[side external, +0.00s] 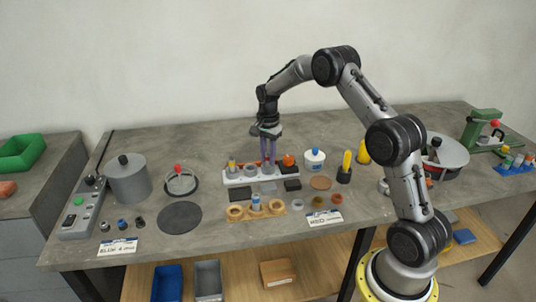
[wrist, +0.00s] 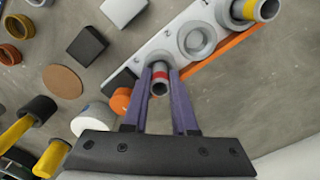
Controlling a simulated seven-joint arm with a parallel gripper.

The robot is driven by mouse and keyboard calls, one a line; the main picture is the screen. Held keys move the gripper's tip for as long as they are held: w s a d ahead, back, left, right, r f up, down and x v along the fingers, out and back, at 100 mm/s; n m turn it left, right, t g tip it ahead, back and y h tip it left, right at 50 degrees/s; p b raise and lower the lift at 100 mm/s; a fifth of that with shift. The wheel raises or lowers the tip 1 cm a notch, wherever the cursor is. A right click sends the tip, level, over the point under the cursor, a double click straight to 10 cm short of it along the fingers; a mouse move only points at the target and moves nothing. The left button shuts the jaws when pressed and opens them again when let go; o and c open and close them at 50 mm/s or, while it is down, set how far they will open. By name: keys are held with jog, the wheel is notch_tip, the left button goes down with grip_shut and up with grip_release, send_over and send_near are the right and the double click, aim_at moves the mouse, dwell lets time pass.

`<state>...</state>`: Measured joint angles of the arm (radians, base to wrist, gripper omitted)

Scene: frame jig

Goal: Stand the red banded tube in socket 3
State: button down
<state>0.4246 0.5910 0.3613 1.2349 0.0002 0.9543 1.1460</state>
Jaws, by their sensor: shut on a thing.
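My gripper (side external: 268,158) points down over the white socket rack (side external: 236,180) in the side view. Its purple fingers (wrist: 160,74) are shut on the red banded tube (wrist: 160,87), a grey hollow tube with a red band. The tube is over the rack's end near the orange knob; whether it is seated in a socket or just above one I cannot tell. In the wrist view an empty round socket (wrist: 197,40) lies beside it on the rack (wrist: 172,42). Beyond that, a yellow banded tube (wrist: 266,10) stands in another socket. The socket numbers are not readable.
An orange knob (wrist: 120,101) and a white jar (side external: 315,162) with a blue top are close to the gripper. Yellow-handled tools (side external: 346,166), dark blocks (wrist: 87,46) and a wooden ring stand (side external: 235,213) lie around. A grey pot (side external: 128,180) stands farther left.

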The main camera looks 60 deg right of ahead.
jog(key=shift+f, duration=0.2)
jog(key=shift+c, duration=2.3)
grip_release()
jog(key=shift+r, duration=0.15)
jog(key=shift+r, duration=0.65)
jog(key=shift+r, duration=0.1)
jog(key=shift+r, duration=3.4)
